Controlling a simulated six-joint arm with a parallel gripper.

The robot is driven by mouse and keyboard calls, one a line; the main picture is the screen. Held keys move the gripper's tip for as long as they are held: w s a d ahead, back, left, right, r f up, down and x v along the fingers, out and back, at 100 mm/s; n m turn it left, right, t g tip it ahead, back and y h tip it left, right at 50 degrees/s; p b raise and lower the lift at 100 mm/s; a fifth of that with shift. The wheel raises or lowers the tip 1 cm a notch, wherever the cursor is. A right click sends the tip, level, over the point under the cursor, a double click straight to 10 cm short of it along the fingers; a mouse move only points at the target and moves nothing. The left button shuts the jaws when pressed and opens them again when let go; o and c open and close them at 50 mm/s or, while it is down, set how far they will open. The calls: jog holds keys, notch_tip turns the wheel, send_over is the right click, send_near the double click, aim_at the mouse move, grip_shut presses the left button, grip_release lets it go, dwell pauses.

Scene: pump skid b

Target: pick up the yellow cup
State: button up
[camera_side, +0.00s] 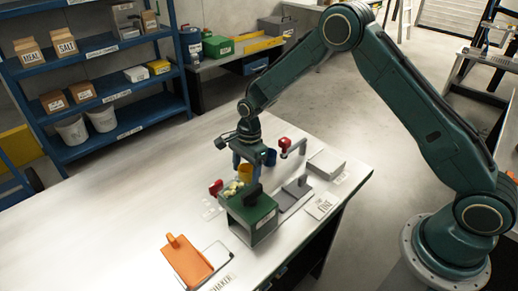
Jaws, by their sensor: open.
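The yellow cup (245,173) is small in the side view, near the middle of the white table, just behind the green box. My gripper (245,163) points down at the yellow cup and is open. Its fingers overlap the cup's upper part in the picture; I cannot tell whether they touch it or are on both sides of it. The cup's lower part is partly hidden by things in front.
A blue cup (270,157) stands close to the right of my gripper. An orange item (186,261) lies at the front. The left part of the table (110,205) is clear.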

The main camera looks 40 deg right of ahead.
jog(key=c, duration=1)
jog(key=shift+r, duration=0.1)
notch_tip(320, 180, up, 20)
jog(key=shift+f, duration=0.1)
dwell(0.4)
dwell(0.5)
